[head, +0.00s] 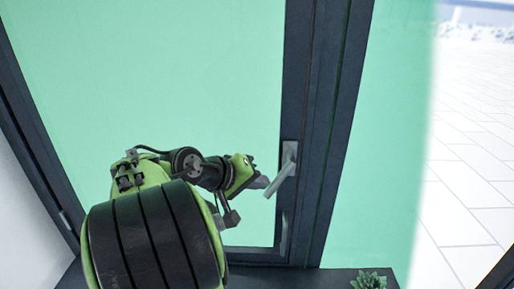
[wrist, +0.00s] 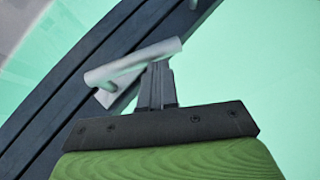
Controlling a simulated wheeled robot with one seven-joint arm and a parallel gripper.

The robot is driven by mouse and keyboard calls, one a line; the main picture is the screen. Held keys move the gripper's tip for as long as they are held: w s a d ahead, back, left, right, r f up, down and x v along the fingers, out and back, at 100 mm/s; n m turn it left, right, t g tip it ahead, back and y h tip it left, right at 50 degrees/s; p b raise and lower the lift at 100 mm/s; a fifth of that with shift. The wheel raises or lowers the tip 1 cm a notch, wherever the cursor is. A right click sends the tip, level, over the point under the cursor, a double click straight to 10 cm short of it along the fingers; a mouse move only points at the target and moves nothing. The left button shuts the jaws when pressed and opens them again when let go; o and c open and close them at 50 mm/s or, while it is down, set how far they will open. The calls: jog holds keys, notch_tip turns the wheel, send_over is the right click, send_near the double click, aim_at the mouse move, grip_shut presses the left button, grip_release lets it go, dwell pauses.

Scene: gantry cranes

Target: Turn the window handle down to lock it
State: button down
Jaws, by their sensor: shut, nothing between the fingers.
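The window handle (head: 281,179) is a light grey lever on a pale mounting plate on the dark window frame. In the head view its lever slants down and to the left from the plate. In the wrist view the handle (wrist: 125,66) lies across the picture, with its plate at the left end. My gripper (head: 264,182) is at the lever's left side in the head view. In the wrist view the shut fingers of my gripper (wrist: 157,72) end right at the lever, with nothing between them. Whether they touch it I cannot tell for sure.
The dark window frame (head: 326,110) runs upright beside the handle, with green-tinted panes (head: 180,70) on both sides. A dark sill (head: 320,279) runs below, with a small green plant (head: 369,281) on it. The space left of the handle, before the pane, is otherwise clear.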

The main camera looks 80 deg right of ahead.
aim_at(273, 192)
jog(key=shift+g, duration=0.6)
jog(key=shift+s+d+f+b, duration=0.15)
jog(key=shift+s+f+b, duration=0.2)
jog(key=shift+s+f, duration=0.45)
jog(key=shift+s+d+f+b, duration=0.1)
jog(key=shift+s+f+b, duration=0.25)
jog(key=shift+s+f, duration=0.35)
jog(key=shift+s, duration=0.1)
